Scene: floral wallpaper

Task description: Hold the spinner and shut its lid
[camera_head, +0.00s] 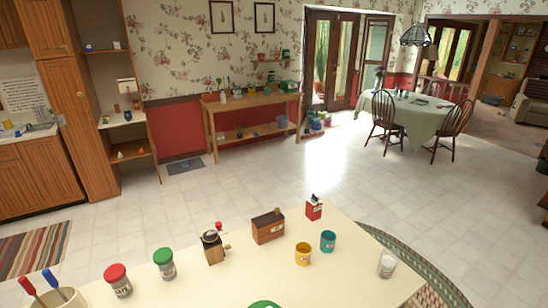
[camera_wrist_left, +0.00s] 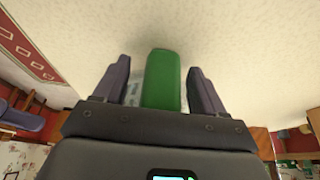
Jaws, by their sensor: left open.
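Only the top edge of a green round thing (camera_head: 264,304), perhaps the spinner's lid, shows at the bottom edge of the head view. The rest of the spinner is cut off, so I cannot tell how its lid stands. In the left wrist view my left gripper (camera_wrist_left: 160,82) is open, with its dark fingers apart. A green block-like part (camera_wrist_left: 164,80) shows between the fingers, with a pale patch at its left. I cannot tell whether it is part of the spinner or whether the fingers touch it. My right gripper is in neither view.
On the cream table (camera_head: 340,282) stand a red-lidded jar (camera_head: 118,281), a green-lidded jar (camera_head: 164,264), a grinder (camera_head: 213,247), a brown box (camera_head: 268,227), a red box (camera_head: 314,209), a yellow cup (camera_head: 303,254), a teal cup (camera_head: 328,241) and a glass (camera_head: 387,264).

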